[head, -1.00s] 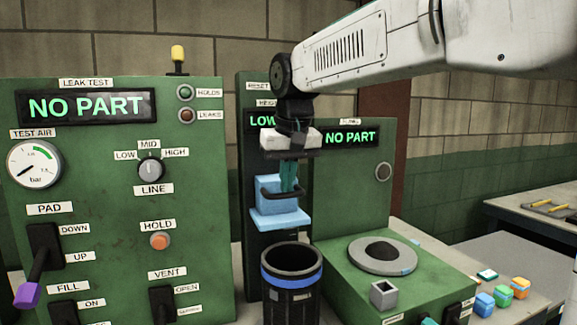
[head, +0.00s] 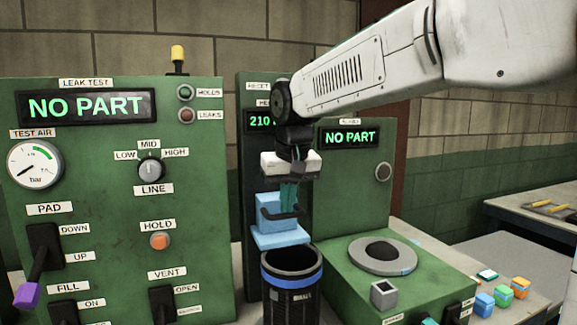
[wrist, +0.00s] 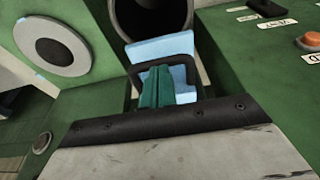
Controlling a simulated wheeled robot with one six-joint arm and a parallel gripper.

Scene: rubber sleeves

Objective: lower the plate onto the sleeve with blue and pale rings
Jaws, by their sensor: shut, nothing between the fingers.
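The light blue plate (head: 283,236), with a block and a black handle (head: 290,213), sits at the dark column behind the sleeve. The black open-topped sleeve (head: 291,297) stands upright with a blue ring near its rim; its lower part is cut off, and I cannot make out a pale ring. The plate's lower edge appears close to the sleeve's back rim; I cannot tell whether they touch. My gripper (head: 288,208) is shut, its teal fingers at the handle. In the wrist view the fingers (wrist: 156,88) are inside the handle's outline, with the sleeve's dark mouth (wrist: 150,15) beyond.
A green leak-test panel (head: 110,220) with a purple-tipped lever (head: 27,294) stands on the left. A green tester with a round grey pad (head: 382,255) is on the right and also reads NO PART. Small coloured blocks (head: 500,297) lie at the lower right.

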